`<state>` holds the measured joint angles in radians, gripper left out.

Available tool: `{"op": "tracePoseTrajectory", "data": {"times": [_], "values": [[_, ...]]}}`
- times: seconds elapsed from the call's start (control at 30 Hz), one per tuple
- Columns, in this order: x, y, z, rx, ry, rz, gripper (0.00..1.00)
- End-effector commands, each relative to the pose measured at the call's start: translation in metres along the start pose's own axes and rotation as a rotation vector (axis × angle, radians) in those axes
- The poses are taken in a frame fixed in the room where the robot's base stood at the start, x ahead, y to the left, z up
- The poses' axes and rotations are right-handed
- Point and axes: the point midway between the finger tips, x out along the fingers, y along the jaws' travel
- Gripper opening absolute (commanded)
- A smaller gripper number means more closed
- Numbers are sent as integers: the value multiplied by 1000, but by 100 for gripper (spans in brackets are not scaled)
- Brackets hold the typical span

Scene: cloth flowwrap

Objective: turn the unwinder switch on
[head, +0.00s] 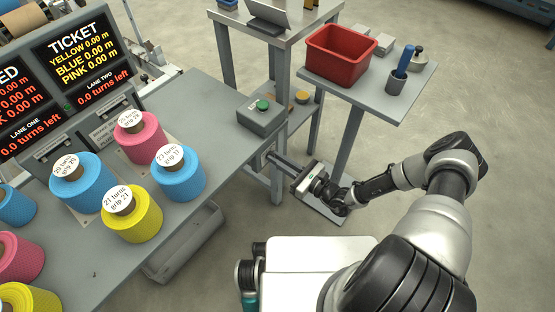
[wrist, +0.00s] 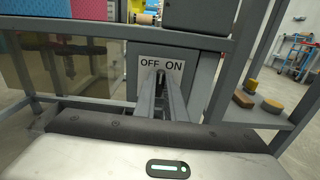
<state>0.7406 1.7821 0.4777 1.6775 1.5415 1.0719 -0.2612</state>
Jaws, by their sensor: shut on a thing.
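The unwinder switch (wrist: 162,72) sits on a white plate (wrist: 175,68) marked OFF on the left and ON on the right, fixed to a grey box under the table. My gripper (wrist: 161,84) reaches straight to the plate, with its two fingers close together around the small dark lever, shut on it. The fingers hide most of the lever, so I cannot tell which side it leans to. In the head view my gripper (head: 268,155) is at the table's right edge, and the switch cannot be made out there.
The grey table (head: 205,120) carries pink, blue and yellow rolls and a box with a green button (head: 262,105). Screens at left read 0.0 turns left. A red bin (head: 340,55) and a cup (head: 396,82) stand on a side table. Table legs stand close beside my gripper.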

Motion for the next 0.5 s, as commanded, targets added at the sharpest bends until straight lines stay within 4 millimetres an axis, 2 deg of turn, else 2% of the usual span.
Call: {"op": "tracePoseTrajectory", "data": {"times": [0.5], "values": [[0,-3,0,474,-2,-2,0]]}}
